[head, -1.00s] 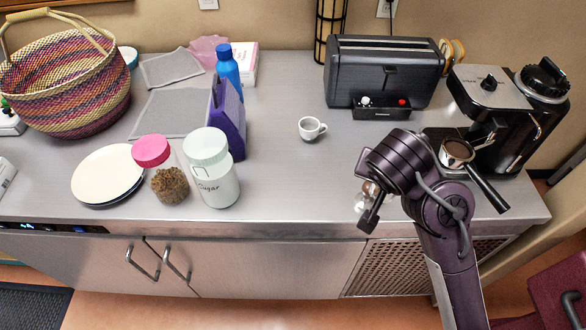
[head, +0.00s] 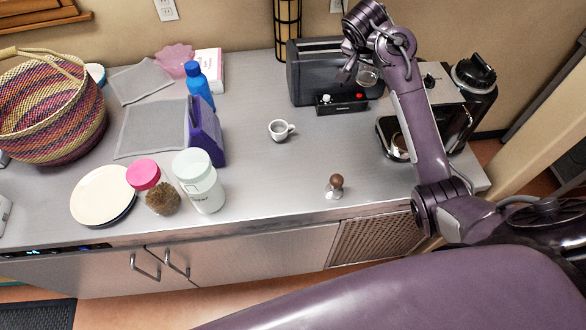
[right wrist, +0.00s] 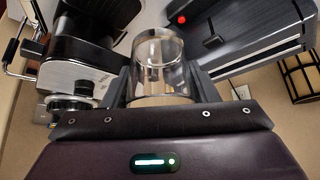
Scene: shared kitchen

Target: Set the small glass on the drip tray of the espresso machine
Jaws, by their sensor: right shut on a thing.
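The small clear glass (head: 369,76) is held in my right gripper (head: 358,72), raised in front of the toaster's right end. In the right wrist view the glass (right wrist: 158,62) sits between the two dark fingers. The black and silver espresso machine (head: 446,82) stands at the counter's right end, partly hidden by my right arm. Only the left part of its dark drip tray (head: 386,130) shows left of the arm. In the right wrist view the machine (right wrist: 80,60) is at the left. My left gripper is not in view.
The toaster (head: 318,72) stands behind the gripper. A white cup (head: 279,131) and a tamper with a brown knob (head: 336,182) stand on the counter. A sugar jar (head: 202,185) is farther left. Bare counter lies between cup and tamper.

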